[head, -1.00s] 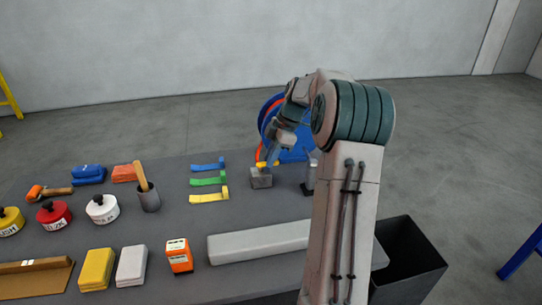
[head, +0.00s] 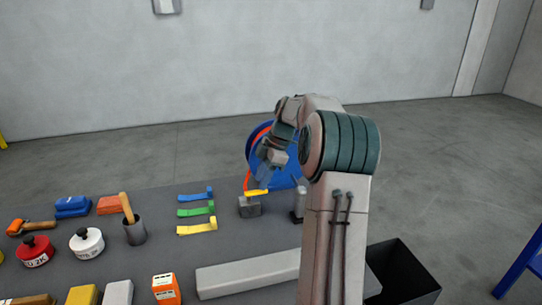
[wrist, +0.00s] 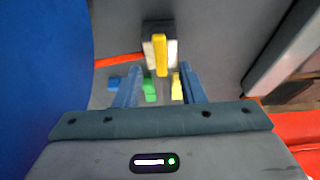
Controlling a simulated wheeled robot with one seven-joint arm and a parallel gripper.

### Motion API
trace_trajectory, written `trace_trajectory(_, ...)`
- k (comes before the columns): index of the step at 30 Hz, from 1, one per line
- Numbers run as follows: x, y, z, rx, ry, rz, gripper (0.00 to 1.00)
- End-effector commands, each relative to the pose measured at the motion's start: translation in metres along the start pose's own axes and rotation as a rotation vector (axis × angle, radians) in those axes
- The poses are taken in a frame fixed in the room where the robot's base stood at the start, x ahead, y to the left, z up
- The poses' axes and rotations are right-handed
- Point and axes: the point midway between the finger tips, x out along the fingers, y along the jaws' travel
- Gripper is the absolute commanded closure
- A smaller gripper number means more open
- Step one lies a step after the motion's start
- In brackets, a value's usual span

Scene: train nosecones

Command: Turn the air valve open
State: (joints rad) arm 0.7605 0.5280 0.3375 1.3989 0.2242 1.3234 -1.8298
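The air valve is a small grey block (head: 250,208) with a yellow lever (head: 257,192) on top, on the dark table in front of the blue hose reel. In the wrist view the block (wrist: 160,28) is ahead, with the lever (wrist: 160,52) pointing toward me. My gripper (head: 263,181) is just above and beside the lever in the head view. In the wrist view my gripper (wrist: 160,70) has its two blue fingers apart, and the lever's near end shows between the tips. No contact can be made out. My arm partly hides the reel.
The blue reel (head: 286,172) with its orange hose is close behind my gripper. A grey cylinder (head: 299,202) stands right of the valve. Blue, green and yellow (head: 198,228) handled strips lie to its left, and a long grey bar (head: 248,273) lies in front.

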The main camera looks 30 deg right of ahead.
Motion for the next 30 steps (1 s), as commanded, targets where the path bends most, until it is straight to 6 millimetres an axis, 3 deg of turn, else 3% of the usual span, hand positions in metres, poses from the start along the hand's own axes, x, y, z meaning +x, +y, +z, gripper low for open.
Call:
trace_trajectory(6, -0.054, 0.001, 0.000, 0.000, -0.002, 0.006, 0.64)
trace_trajectory(13, -0.095, 0.001, 0.000, 0.000, -0.001, 0.004, 0.64)
trace_trajectory(19, -0.108, 0.000, 0.000, 0.000, 0.000, 0.001, 0.64)
trace_trajectory(30, -0.109, 0.000, 0.000, -0.001, 0.000, 0.001, 0.64)
